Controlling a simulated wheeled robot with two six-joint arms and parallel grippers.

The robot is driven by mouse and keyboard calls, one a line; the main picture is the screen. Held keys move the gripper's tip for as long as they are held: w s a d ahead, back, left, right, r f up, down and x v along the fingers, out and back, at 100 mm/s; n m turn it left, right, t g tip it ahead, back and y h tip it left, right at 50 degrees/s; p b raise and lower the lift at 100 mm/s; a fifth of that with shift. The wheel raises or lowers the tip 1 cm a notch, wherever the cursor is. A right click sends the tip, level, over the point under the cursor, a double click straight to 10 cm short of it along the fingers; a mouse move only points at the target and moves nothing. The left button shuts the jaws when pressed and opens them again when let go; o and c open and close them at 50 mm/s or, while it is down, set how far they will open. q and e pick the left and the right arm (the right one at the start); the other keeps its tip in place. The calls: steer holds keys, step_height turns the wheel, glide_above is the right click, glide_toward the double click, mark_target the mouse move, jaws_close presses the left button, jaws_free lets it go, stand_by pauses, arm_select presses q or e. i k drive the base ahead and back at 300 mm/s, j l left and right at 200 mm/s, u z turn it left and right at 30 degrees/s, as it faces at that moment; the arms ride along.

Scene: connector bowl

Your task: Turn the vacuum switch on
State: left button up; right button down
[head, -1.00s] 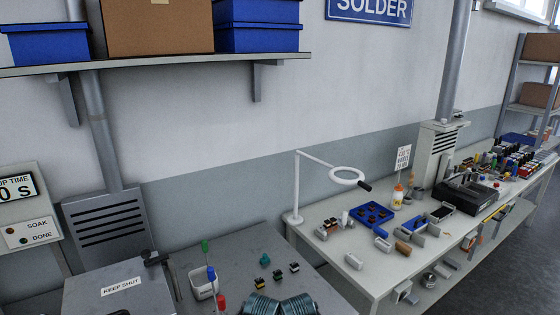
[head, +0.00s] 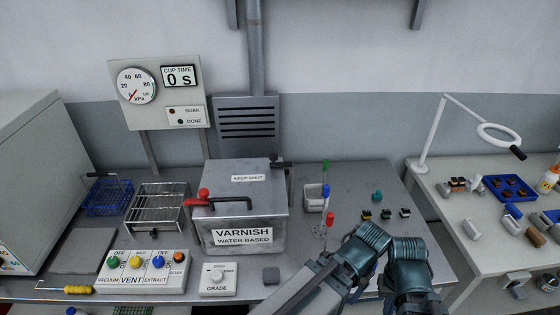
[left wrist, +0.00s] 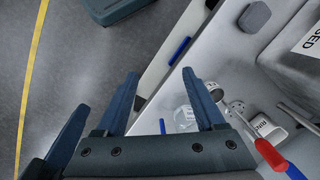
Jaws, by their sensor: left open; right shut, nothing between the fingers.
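The vacuum switch is a green knob (head: 113,262) at the left end of the white switch panel (head: 140,279). It has OFF above it and VACUUM below it. Its exact setting is too small to read. Yellow (head: 136,262) and blue (head: 158,262) knobs sit beside it. My right gripper (head: 411,304) is shut and empty at the lower edge of the head view, far right of the panel. My left gripper (left wrist: 158,90) is open and empty in the left wrist view, above the bench's front edge. The vacuum knob is not in that view.
The varnish tank (head: 240,209) with a red-ended lever stands right of the panel. Coloured-handled tools (head: 330,218) stand near my arms. A yellow-handled tool (head: 78,290) lies left.

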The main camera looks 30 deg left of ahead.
mark_target(113, 261)
steer(key=u, duration=2.55)
steer(key=k+l, duration=0.05)
